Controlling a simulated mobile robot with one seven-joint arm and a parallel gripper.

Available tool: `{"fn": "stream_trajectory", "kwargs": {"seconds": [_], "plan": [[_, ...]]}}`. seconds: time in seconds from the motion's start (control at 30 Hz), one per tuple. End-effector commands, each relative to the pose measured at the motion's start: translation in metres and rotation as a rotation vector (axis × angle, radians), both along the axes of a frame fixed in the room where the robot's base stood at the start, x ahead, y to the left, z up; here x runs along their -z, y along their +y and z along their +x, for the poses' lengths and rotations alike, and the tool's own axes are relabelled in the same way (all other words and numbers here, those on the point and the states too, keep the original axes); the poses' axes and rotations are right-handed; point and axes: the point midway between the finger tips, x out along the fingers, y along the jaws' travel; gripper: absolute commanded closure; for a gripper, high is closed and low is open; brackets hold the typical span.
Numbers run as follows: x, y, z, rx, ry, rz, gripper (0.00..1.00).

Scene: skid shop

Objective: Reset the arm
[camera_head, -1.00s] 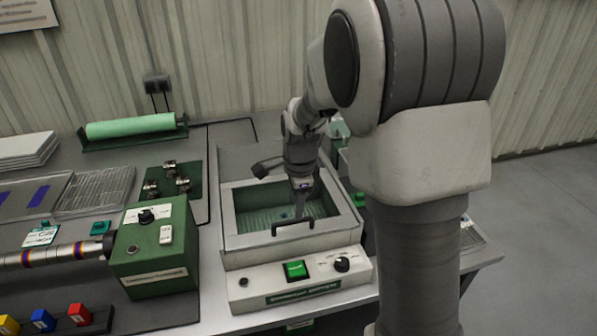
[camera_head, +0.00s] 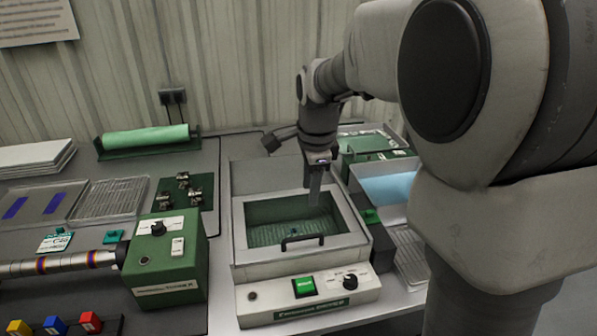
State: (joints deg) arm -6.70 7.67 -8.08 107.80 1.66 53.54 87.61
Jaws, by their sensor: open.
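My gripper (camera_head: 314,190) points down above the open tank of a cream-coloured bench machine (camera_head: 243,240). Its fingertips are small and dark against the tank, and I see nothing held between them. The tank's inside is green, with a ribbed floor and a small dark bluish spot on it. My arm reaches in from the right, bent at the elbow, with the wrist above the tank's back part.
A green control box (camera_head: 165,262) stands left of the machine. A green roll (camera_head: 146,137) lies at the back. A tray with blue content (camera_head: 390,188) and a green-topped case (camera_head: 375,145) stand on the right. Colored blocks (camera_head: 54,324) sit front left.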

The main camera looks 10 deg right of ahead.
Motion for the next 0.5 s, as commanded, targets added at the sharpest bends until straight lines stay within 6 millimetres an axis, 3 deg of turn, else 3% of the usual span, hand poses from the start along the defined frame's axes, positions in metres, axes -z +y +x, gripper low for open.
{"fn": "stream_trajectory", "kwargs": {"seconds": [0.17, 0.5], "plan": [[-0.016, 0.000, -0.017, -0.110, -0.027, -0.014, 0.53], [-0.064, 0.002, -0.109, -0.697, -0.148, -0.161, 0.53]]}}
